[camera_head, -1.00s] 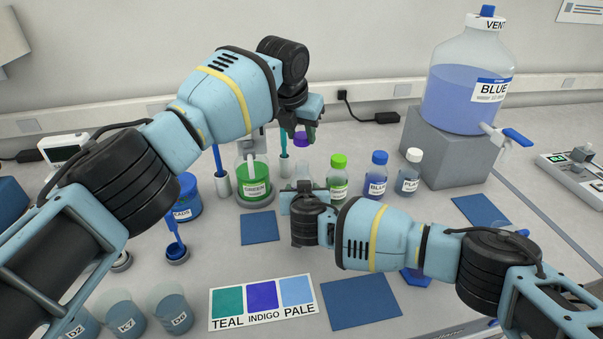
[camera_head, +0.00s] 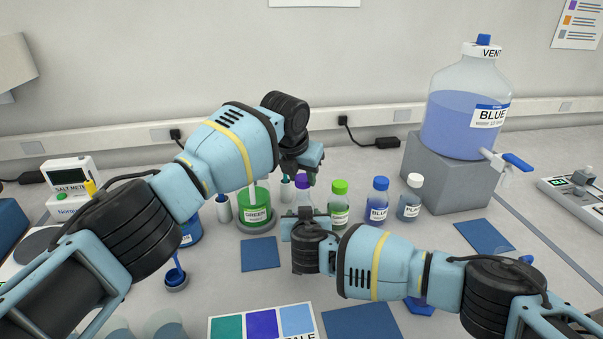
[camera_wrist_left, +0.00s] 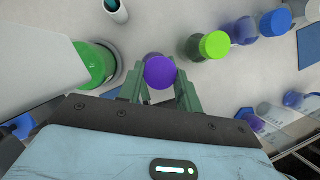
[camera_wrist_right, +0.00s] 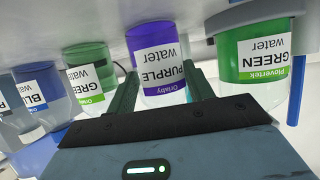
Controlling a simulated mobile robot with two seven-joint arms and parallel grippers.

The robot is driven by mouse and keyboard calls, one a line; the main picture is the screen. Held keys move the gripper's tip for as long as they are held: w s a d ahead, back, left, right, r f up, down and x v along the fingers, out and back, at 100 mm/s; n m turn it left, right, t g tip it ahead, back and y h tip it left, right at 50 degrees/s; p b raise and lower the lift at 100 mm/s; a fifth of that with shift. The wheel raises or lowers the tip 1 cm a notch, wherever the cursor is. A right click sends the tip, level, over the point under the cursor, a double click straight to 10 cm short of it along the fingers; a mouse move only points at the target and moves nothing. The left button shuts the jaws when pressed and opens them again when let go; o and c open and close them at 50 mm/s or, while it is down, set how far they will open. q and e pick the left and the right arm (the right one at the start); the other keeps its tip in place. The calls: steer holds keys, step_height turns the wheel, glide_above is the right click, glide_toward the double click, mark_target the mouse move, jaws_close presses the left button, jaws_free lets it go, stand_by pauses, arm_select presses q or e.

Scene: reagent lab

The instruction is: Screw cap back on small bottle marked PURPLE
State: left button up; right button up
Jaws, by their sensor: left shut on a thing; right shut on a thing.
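The purple cap (camera_head: 303,181) is between the fingers of my left gripper (camera_head: 304,170), which is shut on it. It also shows in the left wrist view (camera_wrist_left: 160,72). The clear small bottle marked PURPLE (camera_wrist_right: 160,70) is between the fingers of my right gripper (camera_wrist_right: 163,92), which is shut on it low on the bench. In the head view the bottle (camera_head: 303,198) stands upright directly under the cap. The cap looks to be at the bottle's mouth; I cannot tell whether the threads are engaged. The right fingers are largely hidden in the head view.
To the right stand green-capped (camera_head: 340,205), blue-capped (camera_head: 377,203) and white-capped (camera_head: 410,200) bottles. A green beaker (camera_head: 255,210) stands close on the left. A large BLUE carboy (camera_head: 465,115) rests on a grey block (camera_head: 455,180). A blue mat (camera_head: 260,254) lies in front.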

arm_select(q)
steer(key=shift+f, duration=0.8)
steer(key=shift+f, duration=0.55)
steer(key=o, duration=0.9)
arm_select(e)
jaws_close()
arm_select(q)
steer(key=shift+o, duration=0.2)
steer(key=shift+r, duration=0.1)
steer(key=shift+r, duration=2.2)
steer(key=o, duration=0.6)
steer(key=shift+c, duration=0.2)
